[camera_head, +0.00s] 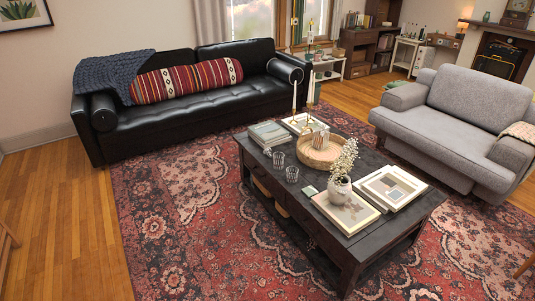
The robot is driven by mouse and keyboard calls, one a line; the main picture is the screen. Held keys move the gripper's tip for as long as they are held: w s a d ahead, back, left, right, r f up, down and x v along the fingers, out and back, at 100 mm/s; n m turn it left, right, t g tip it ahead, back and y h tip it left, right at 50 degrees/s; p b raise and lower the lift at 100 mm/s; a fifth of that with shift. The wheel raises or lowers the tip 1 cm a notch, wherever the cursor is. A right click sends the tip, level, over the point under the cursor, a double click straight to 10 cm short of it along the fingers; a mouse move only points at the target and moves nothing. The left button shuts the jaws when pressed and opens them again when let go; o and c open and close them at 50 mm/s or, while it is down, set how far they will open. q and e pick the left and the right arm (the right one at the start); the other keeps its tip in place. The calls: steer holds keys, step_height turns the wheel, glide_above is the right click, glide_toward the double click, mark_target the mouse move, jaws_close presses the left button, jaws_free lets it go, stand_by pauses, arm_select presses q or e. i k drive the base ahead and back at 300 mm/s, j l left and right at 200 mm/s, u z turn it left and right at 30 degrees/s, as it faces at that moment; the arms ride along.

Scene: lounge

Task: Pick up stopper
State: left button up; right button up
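I cannot make out a stopper for certain. A small pale item (309,191) lies on the dark coffee table (300,214), left of the white flower vase (340,189), but it is too small to identify. Two clear glasses stand on the table's left part, one nearer the back (278,160) and one nearer the front (292,174). A round wooden tray (318,160) holds items in the middle of the table. Neither of my grippers is in view.
Books (269,134) and framed or book-like flat items (392,188) cover much of the tabletop. A black sofa (185,110) stands behind left and a grey armchair (455,125) behind right. The red patterned rug (180,230) is clear left of the table.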

mark_target(268, 152)
steer(key=i+u, duration=0.25)
steer(key=i, duration=1)
steer(key=i+z, duration=0.15)
steer(key=i, duration=0.5)
steer(key=i+j, duration=0.2)
steer(key=i, duration=0.5)
steer(key=i+z, duration=0.15)
steer(key=z, duration=0.15)
steer(key=i+z, duration=0.1)
steer(key=z, duration=0.2)
